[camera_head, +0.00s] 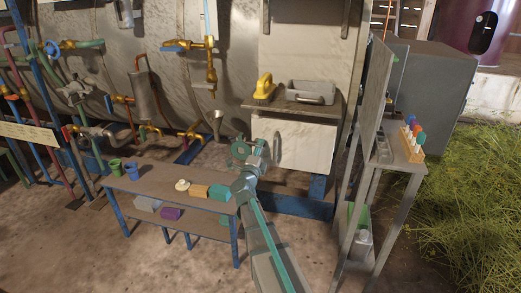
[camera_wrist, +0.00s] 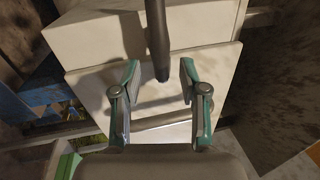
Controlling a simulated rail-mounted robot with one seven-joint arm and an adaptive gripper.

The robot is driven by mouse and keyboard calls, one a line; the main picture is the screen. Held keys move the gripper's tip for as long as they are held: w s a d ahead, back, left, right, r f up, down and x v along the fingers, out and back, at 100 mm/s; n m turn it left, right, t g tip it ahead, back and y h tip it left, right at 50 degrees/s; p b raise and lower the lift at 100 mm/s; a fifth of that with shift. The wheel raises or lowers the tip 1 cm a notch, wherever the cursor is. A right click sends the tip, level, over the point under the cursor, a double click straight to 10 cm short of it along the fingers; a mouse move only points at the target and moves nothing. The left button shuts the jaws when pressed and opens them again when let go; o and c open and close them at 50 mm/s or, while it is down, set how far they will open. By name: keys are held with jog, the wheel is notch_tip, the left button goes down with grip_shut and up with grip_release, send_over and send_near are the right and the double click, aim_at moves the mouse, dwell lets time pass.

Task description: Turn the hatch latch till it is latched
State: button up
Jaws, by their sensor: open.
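The hatch is a white panel (camera_head: 305,145) below a shelf. A grey upright bar on it, which looks like the latch (camera_head: 277,147), shows just right of my arm's end. In the wrist view a dark grey bar (camera_wrist: 157,38), likely this latch, comes down from the top edge in front of the white panel (camera_wrist: 205,70). My gripper (camera_wrist: 160,72) is open, with one finger on each side of the bar's lower end. Gaps show between the bar and both fingers.
Above the hatch, a shelf (camera_head: 335,109) holds a yellow-handled brush (camera_head: 264,88) and a grey tray (camera_head: 311,91). A low table (camera_head: 160,187) with cups and blocks stands left of my arm. A rack of coloured-top vials (camera_head: 412,143) stands on a narrow stand at right.

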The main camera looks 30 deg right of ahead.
jog(key=v, duration=1.1)
jog(key=shift+s+a, duration=0.2)
jog(key=shift+s, duration=0.1)
jog(key=shift+f, duration=0.1)
